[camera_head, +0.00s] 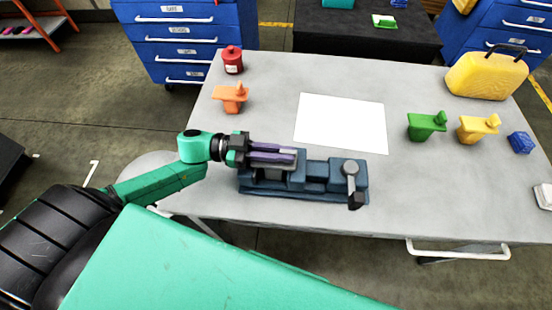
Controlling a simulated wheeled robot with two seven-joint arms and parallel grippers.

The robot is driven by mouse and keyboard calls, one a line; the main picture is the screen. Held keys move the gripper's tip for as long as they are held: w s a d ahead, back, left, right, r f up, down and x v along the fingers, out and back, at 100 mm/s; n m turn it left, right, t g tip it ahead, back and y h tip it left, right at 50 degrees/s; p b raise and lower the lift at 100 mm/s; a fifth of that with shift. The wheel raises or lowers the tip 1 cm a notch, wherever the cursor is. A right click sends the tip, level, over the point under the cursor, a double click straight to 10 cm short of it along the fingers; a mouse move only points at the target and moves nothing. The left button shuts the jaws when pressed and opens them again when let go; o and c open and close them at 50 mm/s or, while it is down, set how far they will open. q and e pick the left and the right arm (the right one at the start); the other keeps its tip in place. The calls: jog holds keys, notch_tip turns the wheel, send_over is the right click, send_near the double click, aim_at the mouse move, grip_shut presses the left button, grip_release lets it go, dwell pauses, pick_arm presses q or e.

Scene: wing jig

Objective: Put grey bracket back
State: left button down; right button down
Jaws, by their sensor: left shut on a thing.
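My left gripper (288,154) reaches in from the left, its long purple fingers lying over the left part of a dark blue vise (312,188) at the table's near edge. The fingers are shut on a small light grey piece, which I take for the grey bracket (287,150); only a sliver of it shows between them. Its shape is mostly hidden, and I cannot tell if it touches the vise jaws. The vise's handle hangs at its right end. My right gripper is not in view.
An orange bracket (231,98) and red pot (232,60) stand at the left. A white sheet (341,123) lies mid-table. Green (427,127) and yellow (478,129) brackets, a blue block (520,142) and a yellow case (487,76) are at the right.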

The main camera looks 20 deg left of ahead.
pick_arm(q)
jog(key=shift+r, duration=0.1)
notch_tip(320, 180, up, 20)
jog(key=p, duration=0.2)
